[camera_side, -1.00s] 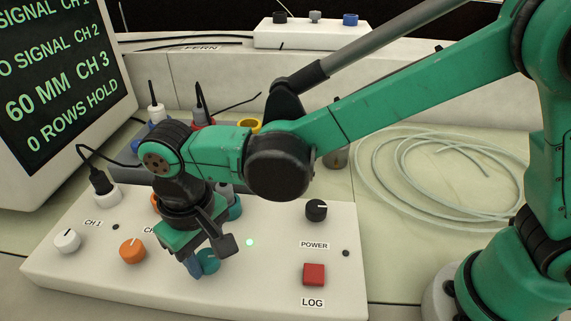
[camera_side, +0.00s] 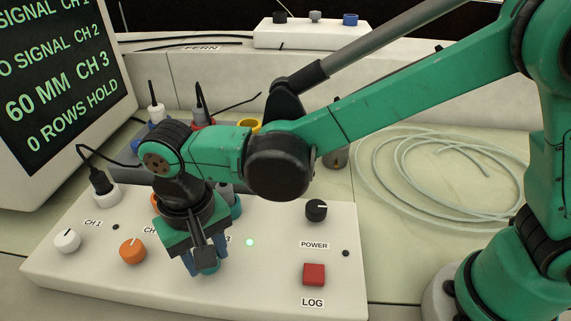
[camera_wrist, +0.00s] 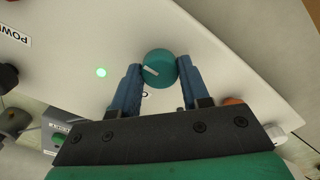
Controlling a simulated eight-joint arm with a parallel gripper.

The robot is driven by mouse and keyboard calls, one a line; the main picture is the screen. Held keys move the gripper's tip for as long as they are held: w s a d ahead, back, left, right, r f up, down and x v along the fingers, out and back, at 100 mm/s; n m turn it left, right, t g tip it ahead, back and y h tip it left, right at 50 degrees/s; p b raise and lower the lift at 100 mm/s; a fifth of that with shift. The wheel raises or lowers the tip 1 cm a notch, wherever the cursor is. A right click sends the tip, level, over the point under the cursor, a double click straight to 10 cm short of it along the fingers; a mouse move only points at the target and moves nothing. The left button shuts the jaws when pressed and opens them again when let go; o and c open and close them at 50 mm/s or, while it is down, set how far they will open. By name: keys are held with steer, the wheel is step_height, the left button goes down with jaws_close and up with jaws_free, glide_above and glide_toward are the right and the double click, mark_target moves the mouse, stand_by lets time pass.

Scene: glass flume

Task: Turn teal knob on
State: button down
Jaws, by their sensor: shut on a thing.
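The teal knob (camera_wrist: 152,62) sits on the white panel, with a pale pointer line across its top in the wrist view. In the side view its teal edge (camera_side: 209,267) shows low between my fingers. My gripper (camera_wrist: 160,76) is shut on the knob, one blue finger on each side of it. In the side view my gripper (camera_side: 206,266) points down at the panel and hides most of the knob and part of its label. A green light (camera_side: 249,242) glows beside the knob; it also shows in the wrist view (camera_wrist: 101,72).
The white panel (camera_side: 285,290) also bears a white knob (camera_side: 67,240), an orange knob (camera_side: 132,250), a black POWER knob (camera_side: 316,210) and a red LOG button (camera_side: 314,274). A monitor (camera_side: 55,95) reads "60 MM CH 3". Coiled tubing (camera_side: 440,170) lies at right.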

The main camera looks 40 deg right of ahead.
steer(key=shift+c, duration=2.1)
jaws_free()
steer(key=shift+r, duration=0.1)
steer(key=shift+r, duration=2.75)
steer(key=s+d+r+t, duration=0.1)
steer(key=d+t, duration=0.6)
steer(key=d, duration=1.7)
steer(key=shift+s+d+r, duration=0.2)
steer(key=shift+s+d, duration=0.15)
steer(key=shift+s, duration=0.15)
